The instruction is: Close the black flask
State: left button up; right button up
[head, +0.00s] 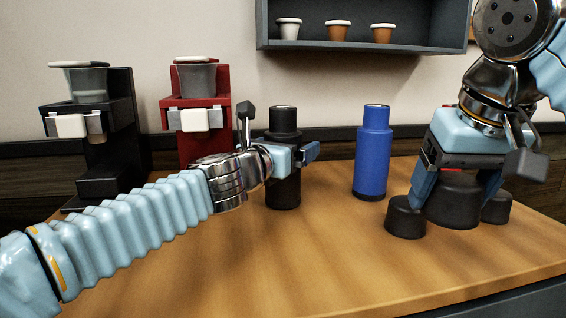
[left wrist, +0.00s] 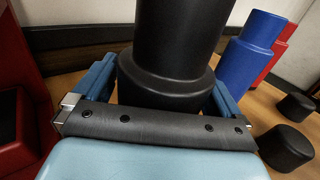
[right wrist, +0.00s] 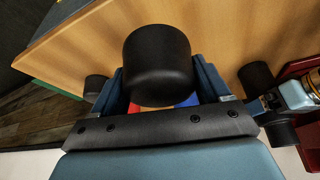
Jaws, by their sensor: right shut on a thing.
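The black flask (head: 284,188) stands upright on the table, its top narrower than its body. My left gripper (head: 296,157) is at its upper body. In the left wrist view the flask (left wrist: 175,45) is between the two fingers; I cannot tell whether both press on it. My right gripper (head: 457,195) is shut on a large black cap (head: 453,203), at the table's right side. The cap also shows between the fingers in the right wrist view (right wrist: 157,65). Two smaller-looking black caps (head: 405,218) (head: 496,207) stand either side of the held one.
A blue flask (head: 373,155) stands between my grippers. A red flask (left wrist: 280,45) is behind it in the left wrist view. A black brewer (head: 95,130) and a red brewer (head: 197,112) stand at the left. A shelf (head: 360,43) with cups hangs above. The table's front middle is clear.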

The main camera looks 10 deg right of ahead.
aim_at(286, 110)
pick_arm(q)
jog(key=c, duration=1.1)
jog(key=shift+r, duration=0.15)
pick_arm(e)
jog(key=shift+r, duration=0.1)
